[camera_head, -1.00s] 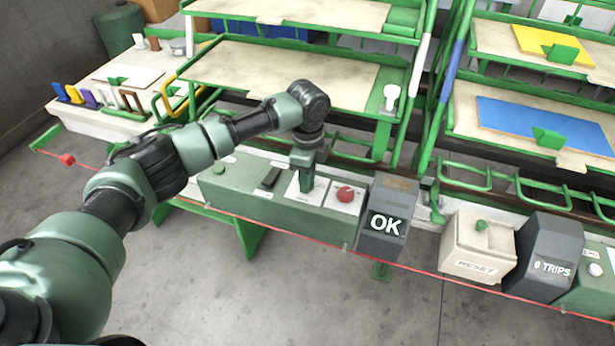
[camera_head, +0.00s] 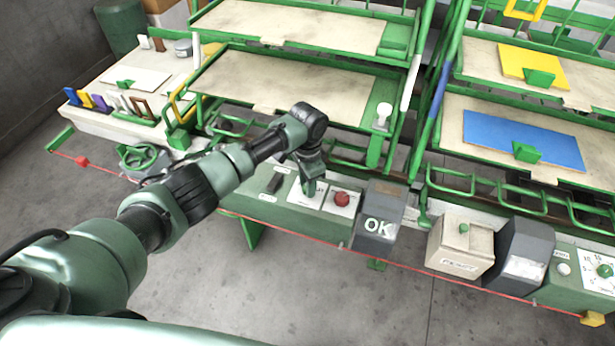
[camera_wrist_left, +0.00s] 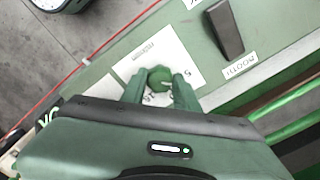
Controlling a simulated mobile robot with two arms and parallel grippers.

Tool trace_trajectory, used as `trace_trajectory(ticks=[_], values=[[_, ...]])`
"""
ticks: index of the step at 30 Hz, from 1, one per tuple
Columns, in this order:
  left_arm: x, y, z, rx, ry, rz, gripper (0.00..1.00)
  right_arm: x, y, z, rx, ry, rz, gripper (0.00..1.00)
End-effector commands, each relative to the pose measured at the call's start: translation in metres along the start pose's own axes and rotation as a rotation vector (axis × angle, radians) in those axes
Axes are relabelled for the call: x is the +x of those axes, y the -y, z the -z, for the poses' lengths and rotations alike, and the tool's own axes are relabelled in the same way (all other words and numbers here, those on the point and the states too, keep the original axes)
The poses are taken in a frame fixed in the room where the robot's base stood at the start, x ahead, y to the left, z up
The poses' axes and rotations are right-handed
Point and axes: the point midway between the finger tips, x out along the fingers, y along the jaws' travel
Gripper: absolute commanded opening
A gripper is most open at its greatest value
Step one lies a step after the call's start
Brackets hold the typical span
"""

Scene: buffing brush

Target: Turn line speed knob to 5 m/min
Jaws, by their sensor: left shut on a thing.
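The line speed knob (camera_wrist_left: 159,77) is a round green knob on a white scale plate (camera_wrist_left: 187,48) in the left wrist view. A "5" shows on the plate; the other print is partly covered or too small to read surely. My left gripper (camera_wrist_left: 160,88) is shut on the knob, with one finger on each side of it. In the head view my left gripper (camera_head: 309,188) comes down on the plate of the green control panel (camera_head: 285,212), and its fingers hide the knob. My right gripper is not in view.
A red button (camera_head: 342,198) sits just right of the gripper. A dark switch (camera_head: 275,184) is to its left. A grey "OK" display (camera_head: 378,226) and a beige box (camera_head: 460,243) stand further right. A red cord (camera_head: 300,234) runs along the panel's front.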

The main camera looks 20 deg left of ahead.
Motion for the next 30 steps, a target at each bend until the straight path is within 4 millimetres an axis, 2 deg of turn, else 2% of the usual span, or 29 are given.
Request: trace_trajectory(ticks=[3,12,30], values=[[-0.004,-0.001,0.001,-0.084,-0.002,-0.001,0.00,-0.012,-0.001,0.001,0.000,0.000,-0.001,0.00],[-0.003,0.000,0.001,-0.228,-0.003,0.000,0.00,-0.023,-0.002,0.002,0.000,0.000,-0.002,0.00],[-0.002,0.001,0.002,-0.275,-0.005,0.002,0.00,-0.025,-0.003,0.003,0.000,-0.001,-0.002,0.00]])
